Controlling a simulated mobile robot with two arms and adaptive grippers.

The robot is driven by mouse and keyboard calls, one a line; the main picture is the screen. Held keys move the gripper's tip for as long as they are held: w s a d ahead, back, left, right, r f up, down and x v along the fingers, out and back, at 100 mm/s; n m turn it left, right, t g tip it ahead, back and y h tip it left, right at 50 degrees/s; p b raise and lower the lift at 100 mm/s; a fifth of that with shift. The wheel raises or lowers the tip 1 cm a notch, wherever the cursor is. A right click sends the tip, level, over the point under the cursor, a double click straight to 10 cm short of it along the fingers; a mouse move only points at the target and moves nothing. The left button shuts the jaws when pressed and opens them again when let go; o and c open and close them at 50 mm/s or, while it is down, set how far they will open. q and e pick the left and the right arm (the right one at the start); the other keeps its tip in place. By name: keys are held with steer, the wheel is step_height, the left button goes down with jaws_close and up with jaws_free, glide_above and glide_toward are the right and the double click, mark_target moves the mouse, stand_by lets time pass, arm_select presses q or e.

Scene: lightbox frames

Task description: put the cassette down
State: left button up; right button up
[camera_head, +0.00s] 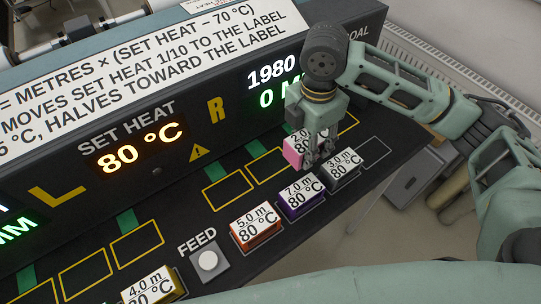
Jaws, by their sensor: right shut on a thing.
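My right gripper (318,160) comes in from the right, pointing down over the dark panel (349,228), and is shut on a pink cassette (292,156). The cassette has a white label reading 2.0 and 80, partly hidden by the fingers. I cannot tell whether its underside touches the panel. Just in front of it stand a purple cassette (300,206) marked 7.0 m, 80 °C and a dark grey cassette (345,184) marked 3.0 m, 80 °C. My left gripper is not in view.
An orange cassette (257,241) marked 5.0 m and a yellow one (177,293) marked 4.0 m flank the FEED button (208,261). Empty yellow outlines (228,190) lie behind them. An empty pale outline (376,153) lies at right. The display wall (190,112) rises behind.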

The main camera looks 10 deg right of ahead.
mark_target(269, 165)
steer(key=w+a+f, duration=0.1)
steer(key=a, duration=0.1)
steer(key=w+a+f+p, duration=0.1)
steer(key=w+a+f, duration=0.1)
steer(key=a, duration=0.1)
steer(key=w+a+f, duration=0.1)
steer(key=a+f, duration=0.1)
steer(key=shift+w+a, duration=0.2)
steer(key=shift+w, duration=0.1)
steer(key=shift+w+a+f, duration=0.15)
steer(key=shift+a+f, duration=0.1)
steer(key=shift+f+p, duration=0.25)
steer(key=shift+p, duration=0.05)
step_height(269, 165, down, 3)
steer(key=shift+f+p, duration=0.15)
steer(key=shift+p, duration=0.25)
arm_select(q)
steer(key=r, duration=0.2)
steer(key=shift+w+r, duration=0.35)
arm_select(e)
steer(key=shift+f, duration=0.15)
steer(key=o, duration=0.8)
steer(key=shift+f, duration=0.15)
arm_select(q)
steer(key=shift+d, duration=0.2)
arm_select(e)
steer(key=o, duration=0.5)
steer(key=shift+c, duration=0.2)
